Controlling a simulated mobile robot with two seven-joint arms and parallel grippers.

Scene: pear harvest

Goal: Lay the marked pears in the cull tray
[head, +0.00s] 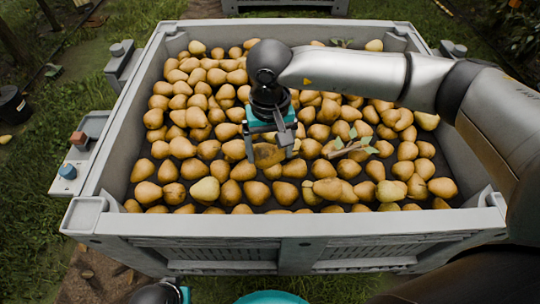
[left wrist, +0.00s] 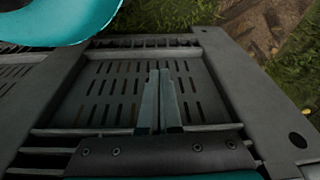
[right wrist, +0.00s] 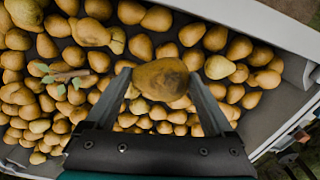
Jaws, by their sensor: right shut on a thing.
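My right gripper (head: 272,150) reaches into the bin, low over the pears. It is shut on a pear (right wrist: 161,79) with a dark brown patch, held between its two fingers. The held pear also shows in the head view (head: 267,156). Many yellow-brown pears (head: 205,191) fill the grey bin (head: 250,222); whether others bear marks is too small to tell. My left gripper (left wrist: 160,75) is outside the bin, its fingers together with nothing between them, in front of a slotted grey wall. I cannot make out a cull tray in any view.
Twigs with green leaves (head: 352,145) lie among the pears right of the right gripper. A grey box with a red and a blue knob (head: 68,171) is fixed at the bin's left side. A black bucket (head: 12,104) stands on the grass at far left.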

